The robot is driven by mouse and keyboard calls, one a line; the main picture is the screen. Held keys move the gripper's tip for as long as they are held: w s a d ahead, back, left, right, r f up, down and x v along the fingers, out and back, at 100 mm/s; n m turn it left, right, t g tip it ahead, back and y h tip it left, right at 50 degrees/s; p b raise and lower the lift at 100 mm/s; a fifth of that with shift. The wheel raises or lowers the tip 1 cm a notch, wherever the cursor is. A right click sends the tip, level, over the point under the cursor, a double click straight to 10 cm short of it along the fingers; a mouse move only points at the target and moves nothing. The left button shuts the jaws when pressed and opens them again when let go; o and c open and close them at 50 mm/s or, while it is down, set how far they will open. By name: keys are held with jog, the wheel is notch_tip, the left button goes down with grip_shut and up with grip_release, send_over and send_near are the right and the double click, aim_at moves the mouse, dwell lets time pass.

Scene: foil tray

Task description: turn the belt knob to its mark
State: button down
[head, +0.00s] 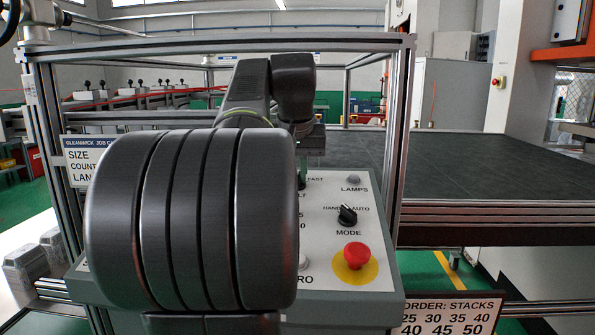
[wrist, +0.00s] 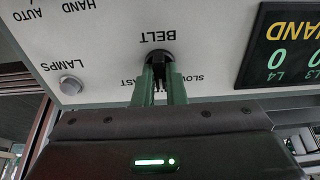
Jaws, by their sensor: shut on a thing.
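The belt knob (wrist: 160,57) is small and black, on the white control panel (wrist: 110,50), beside the word BELT, upside down in the wrist view. My gripper (wrist: 161,75) has two green fingers, one on each side of the knob, shut on it. SLOW and part of FAST show beside the fingers. The knob's pointer and its mark are hidden by the fingers.
On the panel, a black MODE knob (head: 347,215), a red mushroom button (head: 357,256) and a LAMPS button (head: 353,181) sit right of my arm. A dark display (wrist: 283,45) is near the fingers. A metal post (head: 398,140) stands at the panel's right. Foil trays (head: 25,267) lie left.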

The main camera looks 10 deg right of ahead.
jog(key=shift+r, duration=0.1)
jog(key=shift+r+n+p, duration=0.15)
jog(key=shift+n+p, duration=0.75)
jog(key=shift+p, duration=0.05)
jog(key=n+p, duration=0.2)
jog(key=n, duration=0.1)
jog(key=shift+y+p, duration=0.3)
jog(key=shift+p, duration=0.05)
jog(key=shift+n+p, duration=1.2)
jog(key=shift+n, duration=1.3)
jog(key=c, duration=1.5)
grip_release()
jog(key=shift+f, duration=0.2)
jog(key=shift+r, duration=0.1)
